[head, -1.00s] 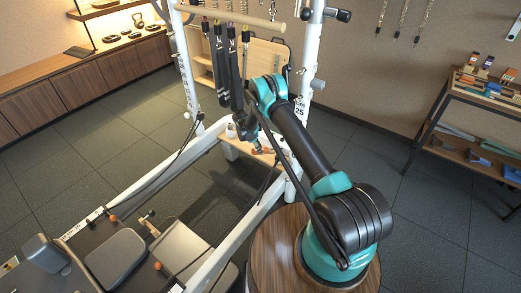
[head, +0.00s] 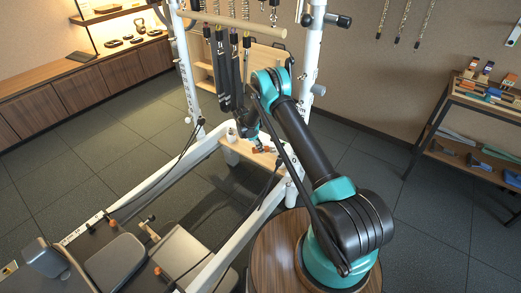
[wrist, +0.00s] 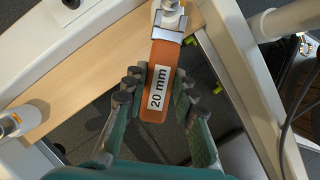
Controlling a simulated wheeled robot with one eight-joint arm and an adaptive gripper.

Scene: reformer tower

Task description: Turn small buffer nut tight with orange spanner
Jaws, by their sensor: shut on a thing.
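The orange spanner (wrist: 164,58) carries a white "20 mm" label. In the wrist view it points up, and its metal head (wrist: 169,31) is at a pale metal fitting (wrist: 171,6) at the top edge. The small buffer nut cannot be made out clearly; the spanner head and the frame edge hide how the two meet. My gripper (wrist: 160,82) is shut on the spanner's handle, one finger on each side. In the head view my gripper (head: 257,143) is low inside the tower frame, with a bit of orange beside it.
A light wooden board (wrist: 100,65) lies under the spanner. White frame beams (wrist: 235,75) flank it. A white cylindrical part (wrist: 11,123) is at left. Dark straps (head: 228,75) hang near my arm. A shelf rack (head: 470,125) stands at right.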

